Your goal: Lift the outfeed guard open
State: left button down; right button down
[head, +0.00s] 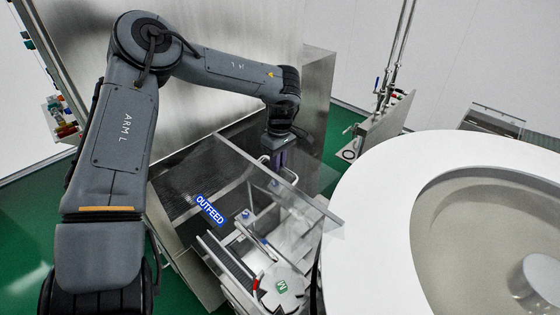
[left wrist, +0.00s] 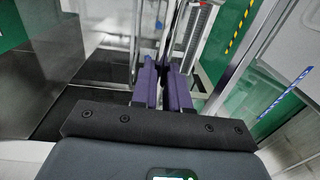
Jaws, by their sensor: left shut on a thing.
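The outfeed guard is a clear panel (head: 190,180) with a blue OUTFEED label (head: 210,209) and a metal edge, over the metal outfeed in the middle of the head view. My left gripper (head: 279,160) reaches down to the guard's far side, at a pale bar-like handle (head: 264,159). In the left wrist view its purple fingers (left wrist: 163,75) are close together, shut on the handle. The grip itself is mostly hidden by the fingers. The blue label shows edge-on at the right of the left wrist view (left wrist: 285,93). My right gripper is not in view.
A large white round washer bowl (head: 365,215) stands close on the right. A tall steel cabinet wall (head: 215,100) is behind my left arm. A white disc with a green mark (head: 283,288) sits at the front of the outfeed. Green floor (head: 30,220) is clear at left.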

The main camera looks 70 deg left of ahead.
pick_arm(q)
jog(key=shift+s+d+f, duration=0.1)
jog(key=shift+s+f, duration=0.05)
jog(key=shift+f, duration=0.2)
jog(key=c, duration=1.4)
grip_release()
jog(key=shift+o, duration=1)
jog(key=shift+d+f, duration=0.1)
jog(key=shift+d, duration=0.1)
jog(key=shift+o, duration=0.4)
jog(key=shift+a+r, duration=0.1)
jog(key=shift+r, duration=0.2)
